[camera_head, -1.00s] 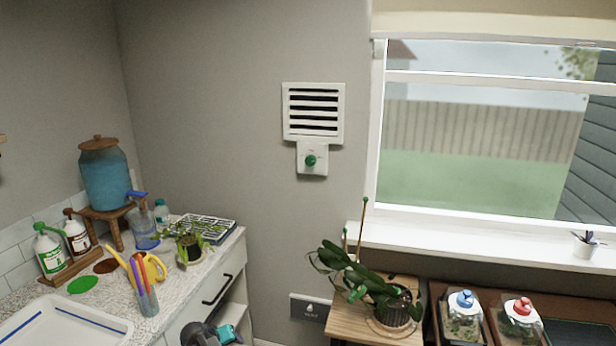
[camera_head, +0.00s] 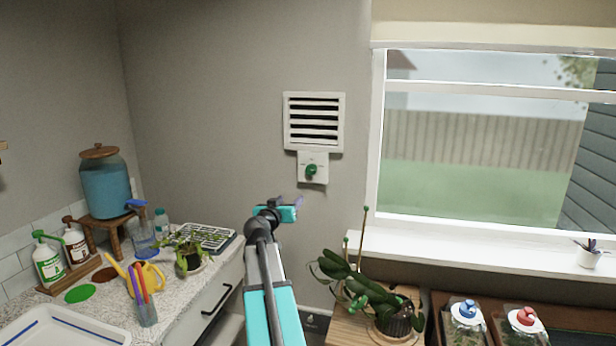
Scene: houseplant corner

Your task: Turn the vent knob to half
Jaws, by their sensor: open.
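The vent (camera_head: 314,121) is a white slatted panel on the grey back wall, left of the window. The green vent knob (camera_head: 311,170) sits on a small white plate (camera_head: 313,182) just below the slats. Its pointer setting is too small to read. My gripper (camera_head: 288,204) is raised below the knob and slightly to its left, apart from it. Its jaws are open with nothing seen between them. My teal and dark arm reaches up from the bottom of the view.
A potted orchid (camera_head: 374,289) with tall stakes stands on a wooden stand right of my arm. The counter at left holds a potted plant (camera_head: 188,254), a yellow watering can (camera_head: 150,278) and a blue dispenser (camera_head: 106,187). The wall around the knob is clear.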

